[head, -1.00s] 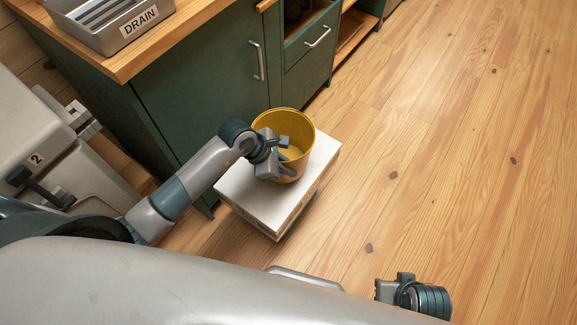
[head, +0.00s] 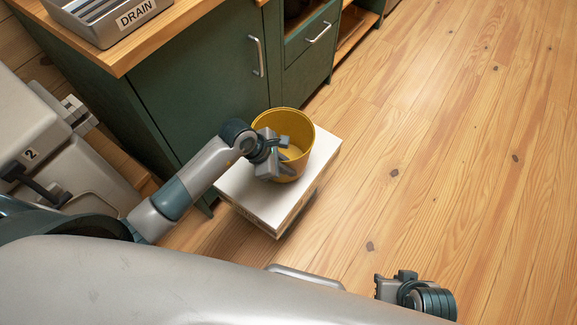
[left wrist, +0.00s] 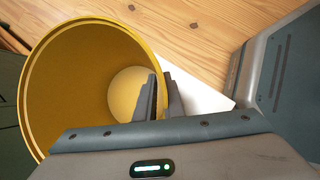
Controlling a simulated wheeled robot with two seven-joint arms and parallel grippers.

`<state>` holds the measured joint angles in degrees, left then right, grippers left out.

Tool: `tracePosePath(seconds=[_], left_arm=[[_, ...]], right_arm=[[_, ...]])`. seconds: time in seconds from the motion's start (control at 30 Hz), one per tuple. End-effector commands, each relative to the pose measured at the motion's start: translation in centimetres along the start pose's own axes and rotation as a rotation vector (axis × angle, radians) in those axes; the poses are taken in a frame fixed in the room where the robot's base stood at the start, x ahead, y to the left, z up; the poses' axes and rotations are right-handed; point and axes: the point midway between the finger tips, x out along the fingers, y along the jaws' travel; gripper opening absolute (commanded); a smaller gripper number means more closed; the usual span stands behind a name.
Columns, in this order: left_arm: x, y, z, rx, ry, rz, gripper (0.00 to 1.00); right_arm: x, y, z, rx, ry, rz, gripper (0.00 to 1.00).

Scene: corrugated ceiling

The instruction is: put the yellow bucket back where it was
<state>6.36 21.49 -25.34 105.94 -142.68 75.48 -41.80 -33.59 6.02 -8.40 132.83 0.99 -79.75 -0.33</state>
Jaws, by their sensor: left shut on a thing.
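The yellow bucket (head: 301,128) is upright at the white-topped box or stool (head: 256,206) in the head view. I cannot tell whether its base touches the white top. My left gripper (head: 284,157) is shut on the bucket's near wall, one finger inside the rim. In the left wrist view the bucket (left wrist: 62,85) opens towards the camera and looks empty. The left fingers (left wrist: 160,98) close on its wall there. My right gripper (head: 385,287) is low in the head view, away from the bucket; its fingertips are not clear.
A green cabinet (head: 190,85) with a wooden counter stands behind the box. A grey rack marked DRAIN (head: 110,18) sits on the counter. A pale unit marked 2 (head: 30,125) is at the left. The wooden floor (head: 450,150) to the right is clear.

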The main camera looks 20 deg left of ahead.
Motion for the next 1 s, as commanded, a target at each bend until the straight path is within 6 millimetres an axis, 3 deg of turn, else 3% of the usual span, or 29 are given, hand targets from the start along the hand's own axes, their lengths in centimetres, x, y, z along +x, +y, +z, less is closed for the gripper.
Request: tracePosePath(seconds=[0.63,0.67,0.73,1.0], left_arm=[[0.97,-0.08,-0.53,0.001,0.000,0.001,0.00],[0.92,-0.08,-0.50,0.000,0.000,0.001,0.13],[0.90,-0.07,-0.48,0.000,0.000,0.001,0.30],[0.95,-0.13,-0.55,0.000,0.001,-0.001,0.30]], right_arm=[[0.79,-0.01,0.26,0.000,0.000,0.000,0.31],[0.74,-0.01,0.24,0.000,0.000,0.000,0.31],[0.72,-0.01,0.23,0.000,0.000,0.000,0.31],[0.73,-0.01,0.23,0.000,0.000,0.000,0.31]])
